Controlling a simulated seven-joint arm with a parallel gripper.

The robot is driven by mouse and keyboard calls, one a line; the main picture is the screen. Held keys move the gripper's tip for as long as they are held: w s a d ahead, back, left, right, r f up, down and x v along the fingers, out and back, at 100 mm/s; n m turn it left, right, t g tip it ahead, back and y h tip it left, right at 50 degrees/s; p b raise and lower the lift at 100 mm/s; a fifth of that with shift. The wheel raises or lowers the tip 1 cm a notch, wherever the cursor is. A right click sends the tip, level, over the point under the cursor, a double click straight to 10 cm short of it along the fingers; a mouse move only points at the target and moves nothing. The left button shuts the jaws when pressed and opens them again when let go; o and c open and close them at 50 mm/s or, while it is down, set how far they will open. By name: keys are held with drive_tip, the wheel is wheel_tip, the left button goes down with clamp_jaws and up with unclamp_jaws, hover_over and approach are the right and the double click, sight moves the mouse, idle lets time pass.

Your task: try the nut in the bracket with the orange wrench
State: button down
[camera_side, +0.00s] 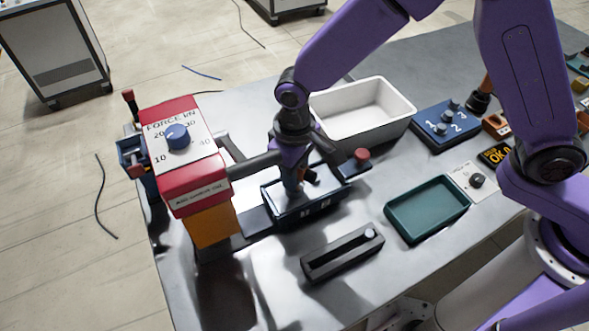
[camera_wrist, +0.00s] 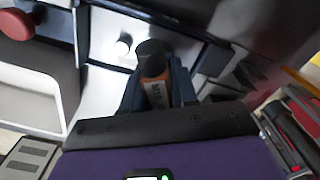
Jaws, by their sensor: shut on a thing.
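My gripper (camera_side: 293,186) is low over a dark blue open-topped holder (camera_side: 312,213) on the bench. In the wrist view its two dark fingers (camera_wrist: 157,82) are closed on the orange wrench (camera_wrist: 155,94), whose orange body carries an M10 label and has a black round end. In the side view only a small bit of orange shows beside the fingers. The wrench's lower end is hidden, and I cannot tell whether it touches the holder. I cannot make out the nut or be sure which fixture is the bracket.
A red force gauge (camera_side: 178,165) stands left of the holder. A white bin (camera_side: 390,133) is behind, with a red knob (camera_side: 361,156) in front of it. A black slotted block (camera_side: 342,254) and a green tray (camera_side: 427,209) lie nearer. A blue numbered block (camera_side: 446,125) stands right.

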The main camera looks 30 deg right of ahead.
drive_tip(key=shift+m, duration=1.1)
drive_tip(key=shift+n, duration=0.6)
drive_tip(key=shift+r, duration=0.1)
drive_tip(key=shift+r, duration=2.45)
